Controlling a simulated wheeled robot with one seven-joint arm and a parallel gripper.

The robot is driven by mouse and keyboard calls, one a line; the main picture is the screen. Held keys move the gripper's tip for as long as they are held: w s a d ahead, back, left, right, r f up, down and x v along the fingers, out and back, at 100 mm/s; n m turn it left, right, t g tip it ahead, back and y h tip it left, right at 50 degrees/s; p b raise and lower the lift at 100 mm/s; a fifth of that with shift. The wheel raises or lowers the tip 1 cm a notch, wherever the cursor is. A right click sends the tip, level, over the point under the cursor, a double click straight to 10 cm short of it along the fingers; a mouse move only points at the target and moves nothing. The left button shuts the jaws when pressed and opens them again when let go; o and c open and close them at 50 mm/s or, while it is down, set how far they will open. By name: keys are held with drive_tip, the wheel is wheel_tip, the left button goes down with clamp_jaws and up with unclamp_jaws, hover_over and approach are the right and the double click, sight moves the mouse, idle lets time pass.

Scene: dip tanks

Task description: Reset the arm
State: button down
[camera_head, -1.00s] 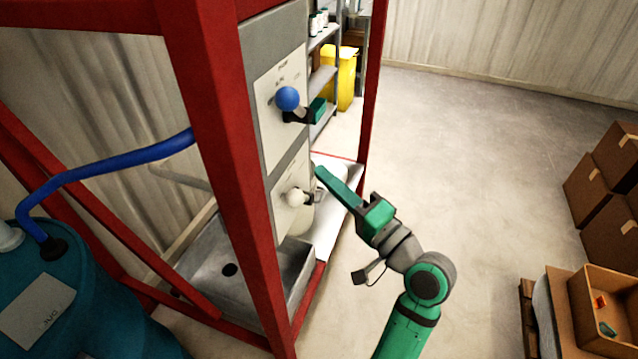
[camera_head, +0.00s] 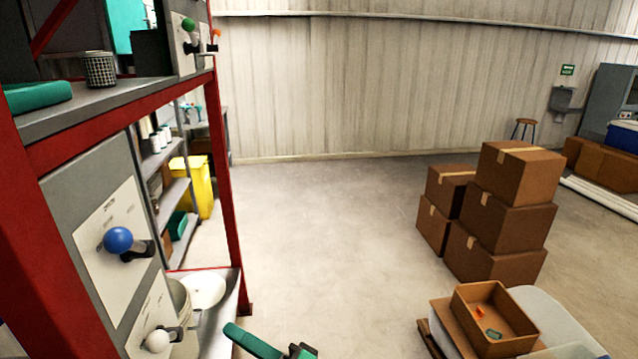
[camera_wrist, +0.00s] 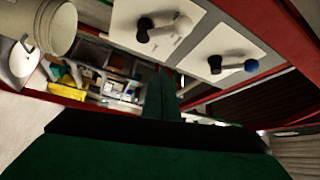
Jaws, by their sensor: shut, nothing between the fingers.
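My gripper (camera_head: 252,342) shows at the bottom edge of the head view, green, with most of the arm out of the frame. In the wrist view its fingers (camera_wrist: 161,96) are shut together, with nothing between them. It stands to the right of a panel on a red frame. The panel has a blue-knobbed lever (camera_head: 118,240) and, below it, a white-knobbed lever (camera_head: 157,341). Both levers also show in the wrist view, the blue knob (camera_wrist: 251,65) to the right of the white knob (camera_wrist: 183,23). The gripper appears apart from both.
A red frame post (camera_head: 228,200) stands left of the open floor (camera_head: 330,230). Shelves and a yellow bin (camera_head: 197,186) lie behind it. Stacked cardboard boxes (camera_head: 497,213) and an open box (camera_head: 494,345) with small items stand at right. The middle floor is clear.

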drive_tip(key=d+f+m+t+h, duration=0.2)
drive_tip(key=f+m+t+h, duration=0.15)
drive_tip(key=f, duration=0.45)
drive_tip(key=d+f+m+t+h, duration=0.2)
drive_tip(key=d+f+t+h, duration=0.15)
drive_tip(key=f, duration=0.45)
drive_tip(key=s+d+f+m+h, duration=0.1)
drive_tip(key=s+d+f+h, duration=0.45)
drive_tip(key=f, duration=0.35)
drive_tip(key=s+d+f+n+h, duration=0.1)
drive_tip(key=s+d+f+h, duration=0.15)
drive_tip(key=s, duration=0.35)
drive_tip(key=s+d+f+n+h, duration=0.1)
drive_tip(key=s+d+f+h, duration=0.15)
drive_tip(key=s, duration=0.45)
drive_tip(key=s+r+n, duration=0.4)
drive_tip(key=s+n, duration=0.2)
drive_tip(key=s, duration=0.5)
drive_tip(key=shift+s+d+r+t+h, duration=0.2)
drive_tip(key=shift+s+d+t+h, duration=0.1)
drive_tip(key=shift+h, duration=0.15)
drive_tip(key=shift+w+a, duration=0.1)
